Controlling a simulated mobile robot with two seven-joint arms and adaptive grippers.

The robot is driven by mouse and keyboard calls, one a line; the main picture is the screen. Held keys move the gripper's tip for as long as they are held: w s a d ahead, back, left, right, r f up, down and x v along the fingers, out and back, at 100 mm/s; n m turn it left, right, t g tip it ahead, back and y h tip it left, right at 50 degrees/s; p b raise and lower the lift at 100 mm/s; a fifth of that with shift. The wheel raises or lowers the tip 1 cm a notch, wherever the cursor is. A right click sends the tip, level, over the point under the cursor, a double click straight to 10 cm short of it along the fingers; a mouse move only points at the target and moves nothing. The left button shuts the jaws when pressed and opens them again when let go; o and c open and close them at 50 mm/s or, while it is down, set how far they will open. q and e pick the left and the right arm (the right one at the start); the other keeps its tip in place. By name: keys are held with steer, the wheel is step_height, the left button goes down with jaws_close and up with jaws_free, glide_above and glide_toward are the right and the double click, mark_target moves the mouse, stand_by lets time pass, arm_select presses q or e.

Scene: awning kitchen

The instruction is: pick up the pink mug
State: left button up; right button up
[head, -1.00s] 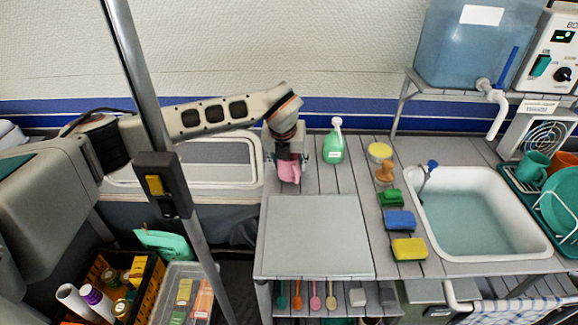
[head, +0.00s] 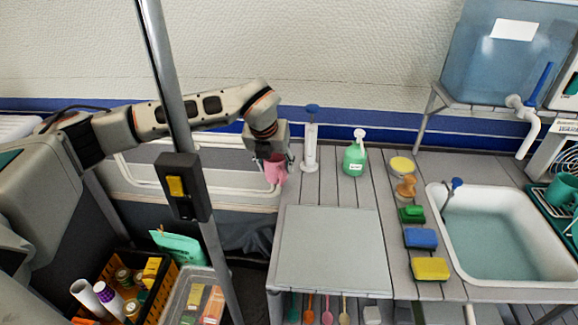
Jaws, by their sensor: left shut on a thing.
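The pink mug (head: 275,171) is in my left gripper (head: 272,164), at the left back corner of the slatted counter in the head view. My left gripper points down and is shut on the mug. The gripper covers the upper part of the mug. The mug overlaps the counter's left edge in the picture, and it looks held up rather than standing there. My right gripper is not in view.
A white pump with a blue top (head: 311,140) stands close right of the gripper, then a green bottle (head: 355,155). A grey board (head: 333,248) lies clear in front. Sponges (head: 421,238) and a sink (head: 490,235) are at right. A metal pole (head: 178,105) crosses the left.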

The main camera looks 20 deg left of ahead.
arm_select(q)
steer(key=s+a, duration=0.2)
steer(key=a, duration=0.6)
steer(key=shift+s+a+b, duration=0.2)
steer(key=shift+b, duration=0.15)
stand_by(1.4)
